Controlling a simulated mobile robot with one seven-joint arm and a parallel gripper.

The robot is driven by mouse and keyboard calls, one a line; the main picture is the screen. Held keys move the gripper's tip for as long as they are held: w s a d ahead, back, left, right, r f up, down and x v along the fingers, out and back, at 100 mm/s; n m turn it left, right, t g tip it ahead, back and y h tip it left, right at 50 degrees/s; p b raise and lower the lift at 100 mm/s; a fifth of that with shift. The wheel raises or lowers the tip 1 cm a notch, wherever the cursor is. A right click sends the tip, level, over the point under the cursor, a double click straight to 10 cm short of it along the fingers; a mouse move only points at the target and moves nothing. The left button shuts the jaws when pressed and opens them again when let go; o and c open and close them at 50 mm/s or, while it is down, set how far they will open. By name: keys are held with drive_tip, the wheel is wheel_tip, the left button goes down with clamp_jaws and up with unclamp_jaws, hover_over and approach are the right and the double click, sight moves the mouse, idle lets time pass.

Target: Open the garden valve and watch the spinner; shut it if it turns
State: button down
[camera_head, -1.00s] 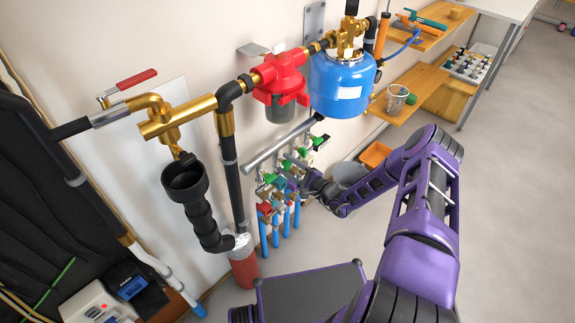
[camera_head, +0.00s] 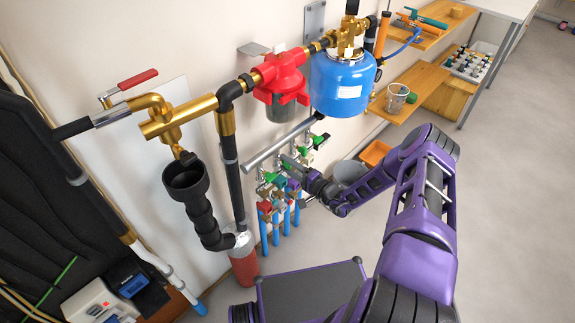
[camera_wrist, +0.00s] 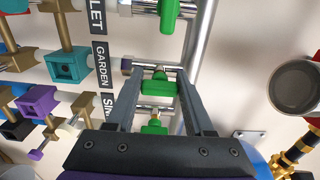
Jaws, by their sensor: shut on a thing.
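My gripper (camera_wrist: 158,77) has its two fingers on either side of a green valve handle (camera_wrist: 158,89) and is shut on it. The handle sits level with the black GARDEN label (camera_wrist: 103,65), on a brass stem. In the head view my gripper (camera_head: 290,161) reaches the valve row from the right and hides part of it. A teal housing (camera_wrist: 68,66) and a purple housing (camera_wrist: 36,103) stand beside the labels. I cannot make out a spinner or whether one turns.
Another green handle (camera_wrist: 170,14) is close above, and one (camera_wrist: 154,127) shows between my fingers. A red filter (camera_head: 280,75) and a blue tank (camera_head: 342,85) hang above the valves. An orange tray (camera_head: 375,153) and grey bucket (camera_head: 349,173) stand right. The floor at right is clear.

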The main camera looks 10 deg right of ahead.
idle(0.3)
drive_tip(key=shift+c, duration=1.4)
unclamp_jaws()
drive_tip(key=v, duration=1.7)
drive_tip(key=shift+s+d, duration=0.15)
